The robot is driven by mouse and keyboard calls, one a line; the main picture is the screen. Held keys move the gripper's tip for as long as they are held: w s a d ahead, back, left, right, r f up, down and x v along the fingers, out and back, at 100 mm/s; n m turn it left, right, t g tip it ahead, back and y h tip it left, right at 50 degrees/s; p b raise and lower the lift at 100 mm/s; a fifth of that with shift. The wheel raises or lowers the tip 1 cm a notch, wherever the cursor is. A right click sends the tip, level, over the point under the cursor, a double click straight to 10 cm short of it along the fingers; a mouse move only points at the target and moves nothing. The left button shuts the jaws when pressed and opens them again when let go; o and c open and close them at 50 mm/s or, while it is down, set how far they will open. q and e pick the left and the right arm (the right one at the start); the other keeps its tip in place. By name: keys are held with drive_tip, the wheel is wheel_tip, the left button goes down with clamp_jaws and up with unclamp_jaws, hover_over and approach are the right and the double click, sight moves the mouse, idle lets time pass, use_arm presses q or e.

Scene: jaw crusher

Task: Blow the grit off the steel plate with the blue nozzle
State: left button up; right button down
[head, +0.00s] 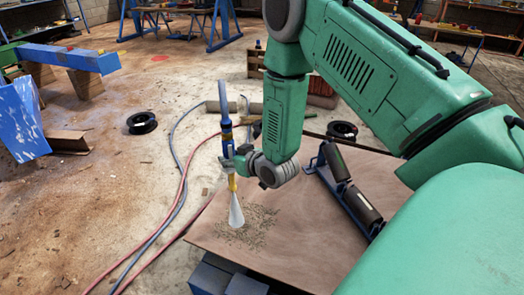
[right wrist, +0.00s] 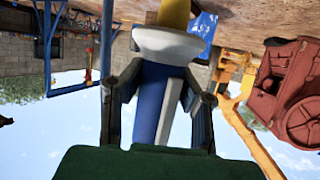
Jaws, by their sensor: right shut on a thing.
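The blue nozzle (head: 226,125) is upright in my right gripper (head: 231,165), with a hose at its top and a yellow lower part. In the right wrist view the nozzle (right wrist: 150,100) sits between the two dark fingers of the shut gripper (right wrist: 158,90). A pale cone (head: 236,211) widens downward from the yellow tip to the plate. The brownish steel plate (head: 297,240) lies below. Grit (head: 258,222) is scattered in a patch around the foot of the cone. My left gripper is not in view.
A blue frame with dark rollers (head: 345,190) stands on the plate's right part. Red and grey hoses (head: 178,192) run over the floor left of the plate. Black coils (head: 142,122) lie left and behind. A blue beam (head: 70,58) is at the far left.

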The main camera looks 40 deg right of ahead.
drive_tip(key=s+d+f+b, duration=0.1)
drive_tip(key=d+f+b, duration=0.5)
drive_tip(key=d+f, duration=0.6)
drive_tip(key=shift+s+a, duration=2)
drive_tip(key=shift+a, duration=2.8)
drive_tip(key=shift+w+a+b, duration=1.55)
drive_tip(key=shift+w+a, duration=0.3)
drive_tip(key=shift+w, duration=2.85)
drive_tip(key=w+d+b, duration=0.1)
drive_tip(key=w+d, duration=0.2)
drive_tip(key=d, duration=0.6)
drive_tip(key=shift+w+d, duration=0.15)
drive_tip(key=shift+w, duration=0.25)
drive_tip(key=shift+r, duration=0.1)
